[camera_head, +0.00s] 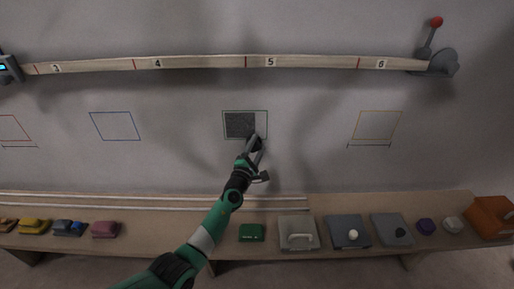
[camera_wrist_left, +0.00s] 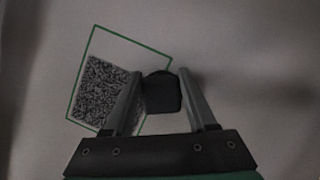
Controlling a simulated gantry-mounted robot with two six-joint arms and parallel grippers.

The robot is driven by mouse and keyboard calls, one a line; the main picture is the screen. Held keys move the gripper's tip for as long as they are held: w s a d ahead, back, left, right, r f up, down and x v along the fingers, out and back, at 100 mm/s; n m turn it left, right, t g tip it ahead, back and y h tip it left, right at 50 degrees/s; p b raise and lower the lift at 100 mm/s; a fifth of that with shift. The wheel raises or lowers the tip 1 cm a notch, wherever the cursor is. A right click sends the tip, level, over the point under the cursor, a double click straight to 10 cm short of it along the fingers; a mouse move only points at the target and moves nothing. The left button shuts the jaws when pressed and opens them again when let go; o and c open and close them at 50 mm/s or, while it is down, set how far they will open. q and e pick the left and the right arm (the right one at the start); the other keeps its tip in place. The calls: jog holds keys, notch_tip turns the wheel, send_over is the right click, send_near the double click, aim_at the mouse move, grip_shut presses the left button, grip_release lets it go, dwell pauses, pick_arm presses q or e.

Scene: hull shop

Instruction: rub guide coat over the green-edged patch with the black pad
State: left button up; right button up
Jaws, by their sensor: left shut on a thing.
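The green-edged patch (camera_head: 261,119) is on the grey wall under the number 5 of the long strip. A dark speckled coat covers its left and middle part, and a lighter strip is bare at the right. The patch also shows in the left wrist view (camera_wrist_left: 140,57). My left gripper (camera_head: 256,145) is at the patch's lower right. It is shut on the black pad (camera_wrist_left: 162,92), which lies at the patch's right part in the wrist view. Whether the pad touches the wall I cannot tell. My right gripper is not in view.
A blue-edged patch (camera_head: 115,126) and an orange-edged patch (camera_head: 377,125) are on the wall to either side. A numbered strip (camera_head: 205,62) runs above. The bench (camera_head: 280,208) below holds coloured blocks, a green box (camera_head: 251,232), grey cases and an orange box (camera_head: 491,216).

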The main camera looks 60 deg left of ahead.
pick_arm(q)
jog(key=shift+a+r+p, duration=0.1)
jog(key=shift+r+p, duration=3.05)
jog(key=shift+r, duration=0.15)
notch_tip(320, 180, up, 7)
jog(key=p, duration=0.6)
jog(key=shift+w+f, duration=0.1)
jog(key=shift+f, duration=0.1)
jog(key=shift+f+b, duration=6.15)
jog(key=shift+f, duration=0.45)
jog(key=shift+r, duration=0.1)
jog(key=o, duration=0.6)
jog(key=c, duration=0.6)
jog(key=shift+r, duration=0.1)
